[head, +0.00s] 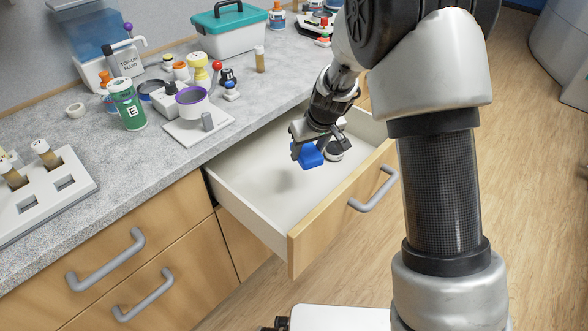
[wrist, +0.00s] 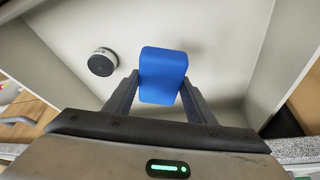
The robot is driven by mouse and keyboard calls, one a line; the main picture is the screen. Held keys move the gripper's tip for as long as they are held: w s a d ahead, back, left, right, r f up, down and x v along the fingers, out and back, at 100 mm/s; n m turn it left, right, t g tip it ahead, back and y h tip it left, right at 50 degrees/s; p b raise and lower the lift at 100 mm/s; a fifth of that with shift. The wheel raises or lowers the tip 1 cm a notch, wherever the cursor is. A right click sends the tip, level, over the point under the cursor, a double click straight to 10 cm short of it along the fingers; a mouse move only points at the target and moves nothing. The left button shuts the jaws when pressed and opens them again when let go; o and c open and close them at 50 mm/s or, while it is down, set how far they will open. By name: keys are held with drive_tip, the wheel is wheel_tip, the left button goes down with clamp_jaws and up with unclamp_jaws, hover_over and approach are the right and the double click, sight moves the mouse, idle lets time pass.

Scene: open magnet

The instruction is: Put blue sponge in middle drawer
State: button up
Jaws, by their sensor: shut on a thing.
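The blue sponge (head: 308,155) is between the fingers of my gripper (head: 318,142), above the open drawer (head: 262,206). It also shows in the wrist view as a blue block (wrist: 163,75) between my gripper's fingers (wrist: 160,98). My gripper is shut on it. The sponge appears raised off the drawer floor, with a soft shadow below it. The drawer is pulled out from the counter, with a wooden front and a grey handle (head: 374,191). A small round dark-and-white object (wrist: 102,62) lies inside the drawer, partly behind my gripper in the head view.
The counter (head: 130,172) above carries a green cylinder (head: 127,104), a teal-lidded box (head: 230,30), a white scale-like device (head: 198,122) and several small bottles. A rack (head: 40,190) stands at left. Shut drawers with grey handles (head: 105,262) are at lower left.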

drive_tip(key=b, duration=0.2)
hover_over(302, 181)
drive_tip(key=s, duration=0.1)
drive_tip(key=f, duration=0.6)
drive_tip(key=shift+s+d+f, duration=0.1)
drive_tip(key=shift+d+f, duration=0.05)
drive_tip(key=shift+d, duration=0.2)
drive_tip(key=shift+f+b, duration=0.45)
drive_tip(key=shift+f, duration=1.85)
drive_tip(key=shift+f, duration=0.1)
drive_tip(key=shift+f, duration=0.15)
drive_tip(key=o, duration=1)
